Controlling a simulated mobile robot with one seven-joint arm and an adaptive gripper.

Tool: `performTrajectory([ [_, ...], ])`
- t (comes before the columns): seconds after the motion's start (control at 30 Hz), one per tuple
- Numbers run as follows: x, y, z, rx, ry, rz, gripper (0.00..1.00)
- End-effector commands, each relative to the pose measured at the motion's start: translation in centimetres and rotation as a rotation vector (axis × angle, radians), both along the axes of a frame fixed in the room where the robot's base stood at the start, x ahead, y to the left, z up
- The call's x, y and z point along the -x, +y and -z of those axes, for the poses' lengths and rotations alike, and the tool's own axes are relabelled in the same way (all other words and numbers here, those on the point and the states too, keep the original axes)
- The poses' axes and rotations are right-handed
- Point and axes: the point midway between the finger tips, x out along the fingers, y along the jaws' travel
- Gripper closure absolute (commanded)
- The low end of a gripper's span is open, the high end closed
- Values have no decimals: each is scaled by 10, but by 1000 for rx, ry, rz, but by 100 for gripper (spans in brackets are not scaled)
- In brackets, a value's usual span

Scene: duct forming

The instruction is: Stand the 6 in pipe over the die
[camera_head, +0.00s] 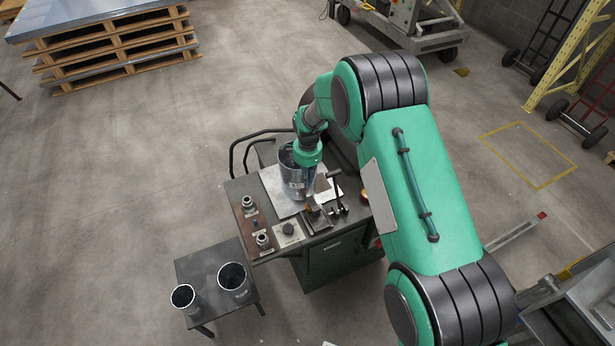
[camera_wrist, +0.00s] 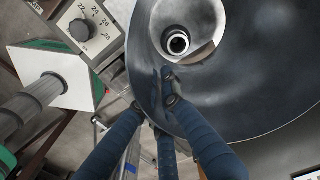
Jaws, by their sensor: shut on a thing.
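A grey metal pipe (camera_head: 295,181) stands near upright over the pale plate on the cart top. My gripper (camera_head: 307,156) is at its upper rim. In the wrist view my blue-sleeved gripper fingers (camera_wrist: 165,92) are shut on the wall of the pipe (camera_wrist: 235,85). The wrist view looks down inside the pipe. A round metal die (camera_wrist: 177,43) shows through its lower opening, with pale surface around it, so the die lies within the pipe's outline. I cannot tell whether the pipe's lower edge touches the plate.
Two round fittings (camera_head: 248,204) (camera_head: 263,240) stand on a brown board at the cart's left. A dial knob (camera_wrist: 80,30) sits close to the pipe. Two other pipes (camera_head: 183,297) (camera_head: 234,281) stand on a low table (camera_head: 206,266). Open floor lies left.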

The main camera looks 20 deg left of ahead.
Motion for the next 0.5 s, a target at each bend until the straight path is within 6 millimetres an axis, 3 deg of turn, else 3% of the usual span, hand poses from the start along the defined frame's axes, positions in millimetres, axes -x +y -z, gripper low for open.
performTrajectory([
  [0.5, -1, 1, 13, -1, -2, 0, 100],
])
